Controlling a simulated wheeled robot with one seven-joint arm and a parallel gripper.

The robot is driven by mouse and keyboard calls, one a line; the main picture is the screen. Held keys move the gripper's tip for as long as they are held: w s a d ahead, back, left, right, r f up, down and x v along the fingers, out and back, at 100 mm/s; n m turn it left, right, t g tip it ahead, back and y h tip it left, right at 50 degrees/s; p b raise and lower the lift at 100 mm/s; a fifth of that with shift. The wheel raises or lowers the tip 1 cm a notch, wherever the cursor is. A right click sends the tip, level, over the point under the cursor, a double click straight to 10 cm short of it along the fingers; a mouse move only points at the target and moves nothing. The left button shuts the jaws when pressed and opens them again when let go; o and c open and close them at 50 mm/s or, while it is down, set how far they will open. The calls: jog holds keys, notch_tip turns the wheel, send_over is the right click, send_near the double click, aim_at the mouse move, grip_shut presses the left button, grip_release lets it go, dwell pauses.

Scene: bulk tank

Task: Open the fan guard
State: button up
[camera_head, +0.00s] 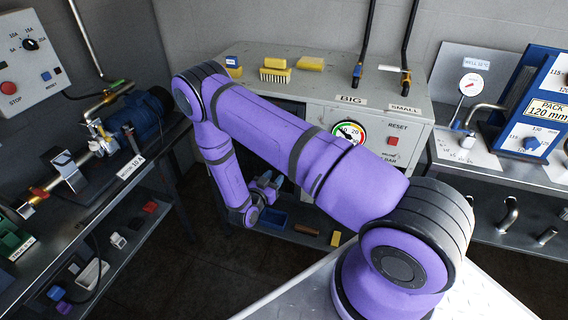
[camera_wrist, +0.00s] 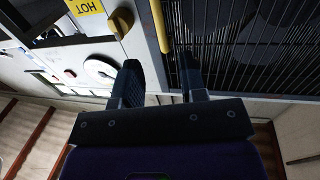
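The fan guard (camera_wrist: 250,45) is a dark grille of thin parallel bars at the upper right of the wrist view, with dark rounded shapes behind it. A yellow bar (camera_wrist: 158,25) runs along its left edge, beside the white panel. My gripper (camera_wrist: 160,78) has two dark fingers with a clear gap between them, and nothing is held. The yellow bar lies just beyond the fingertips, in line with the gap; I cannot tell its distance. In the head view my gripper (camera_head: 268,183) is low in front of the grey cabinet, and my arm hides most of the guard area.
The cabinet front has a gauge (camera_head: 349,132) and a red reset button (camera_head: 393,141). Yellow brushes (camera_head: 275,70) lie on top, beside upright black levers. A low shelf holds a blue bin (camera_head: 272,217). Benches with pipework stand left and right; floor between is clear.

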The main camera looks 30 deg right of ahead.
jog(key=x, duration=0.9)
jog(key=shift+w+d, duration=0.15)
jog(key=shift+d, duration=0.2)
grip_shut()
